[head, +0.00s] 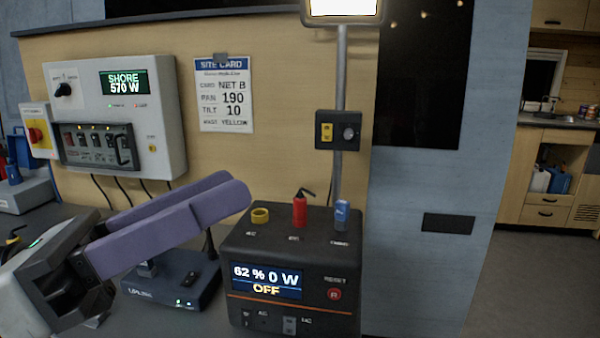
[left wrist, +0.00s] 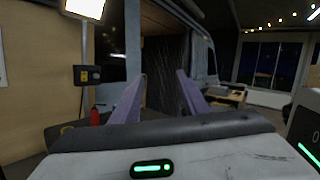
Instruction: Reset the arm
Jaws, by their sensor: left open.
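My left gripper (head: 222,196) comes in from the lower left of the head view, with two long purple fingers pointing right and slightly up. The fingers are apart and nothing shows between them. They pass in front of the uplink box and end near the upper left of the black power unit (head: 290,245). In the left wrist view the two purple fingers (left wrist: 158,98) stand apart with an empty gap.
The power unit reads 62 %, 0 W, OFF, with a yellow ring (head: 260,215), red plug (head: 300,209) and blue plug (head: 342,214) on top. An uplink box (head: 170,285) stands left of it. A shore power panel (head: 115,115) and site card (head: 224,95) are on the wall. Open floor (head: 530,290) lies right.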

